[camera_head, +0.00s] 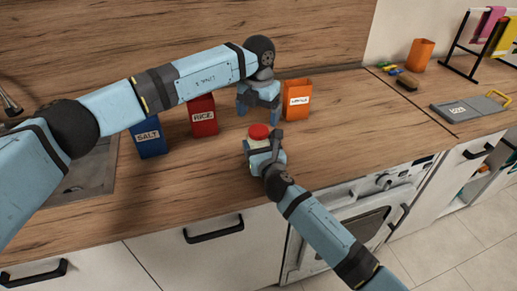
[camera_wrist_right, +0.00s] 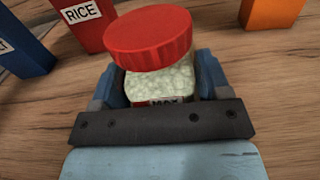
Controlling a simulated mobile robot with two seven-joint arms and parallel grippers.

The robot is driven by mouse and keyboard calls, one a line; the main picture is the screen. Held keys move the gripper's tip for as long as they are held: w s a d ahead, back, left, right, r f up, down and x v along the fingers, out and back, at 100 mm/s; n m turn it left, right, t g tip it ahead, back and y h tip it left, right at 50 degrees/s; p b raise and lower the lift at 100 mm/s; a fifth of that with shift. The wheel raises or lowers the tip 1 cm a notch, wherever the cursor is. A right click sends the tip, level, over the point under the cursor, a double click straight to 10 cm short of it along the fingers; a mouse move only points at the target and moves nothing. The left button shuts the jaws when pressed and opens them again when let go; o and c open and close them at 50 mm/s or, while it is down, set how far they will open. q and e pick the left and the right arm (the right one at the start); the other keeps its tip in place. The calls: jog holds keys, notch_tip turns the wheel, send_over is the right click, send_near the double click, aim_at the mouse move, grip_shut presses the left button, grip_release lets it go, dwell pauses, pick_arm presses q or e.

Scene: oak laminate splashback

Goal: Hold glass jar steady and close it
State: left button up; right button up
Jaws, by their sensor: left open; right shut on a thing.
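The glass jar (camera_wrist_right: 160,82) holds pale green contents and has a label that is partly hidden. It stands on the oak counter near its front edge. A red lid (camera_wrist_right: 150,35) sits on the jar's top and looks a little off to the left and tilted in the right wrist view; I cannot tell whether it is fully seated. The lid also shows in the head view (camera_head: 259,131). My right gripper (camera_wrist_right: 165,90) is shut on the jar's body from the front. My left gripper (camera_head: 259,112) is open and empty, pointing down just behind and above the lid.
A blue SALT box (camera_head: 150,140), a red RICE box (camera_head: 203,117) and an orange box (camera_head: 297,98) stand behind and beside the jar. A sink (camera_head: 85,172) is at the left. A grey board (camera_head: 468,107), a brush and a rack are at the right. The counter between is clear.

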pick_arm(q)
notch_tip(320, 180, up, 7)
dwell(0.3)
jog(key=shift+r, duration=0.1)
pick_arm(e)
jog(key=o, duration=1.8)
pick_arm(q)
jog(key=shift+r+p, duration=0.35)
pick_arm(e)
jog(key=v, duration=1.4)
